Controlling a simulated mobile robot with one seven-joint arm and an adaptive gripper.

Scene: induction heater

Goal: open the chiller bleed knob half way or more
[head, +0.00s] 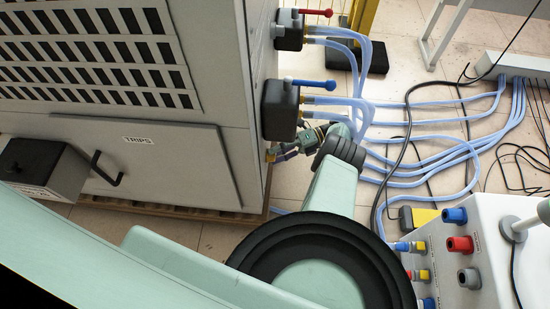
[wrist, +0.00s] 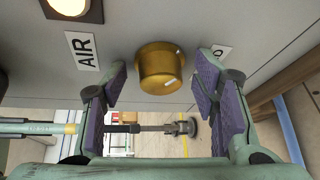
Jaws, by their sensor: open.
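Another label (wrist: 221,50) at right is mostly hidden by a finger. My gripper (wrist: 162,82) is open, its purple pads on either side of the knob with gaps, not touching it. In the head view my gripper (head: 292,148) is at the grey cabinet's (head: 165,165) lower right edge, small and partly hidden by my arm.
Dark manifold blocks (head: 280,110) with blue and red levers stick out just above my gripper. Pale blue hoses (head: 430,122) run from them across the floor to the right. A white box with coloured sockets (head: 480,240) stands at lower right.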

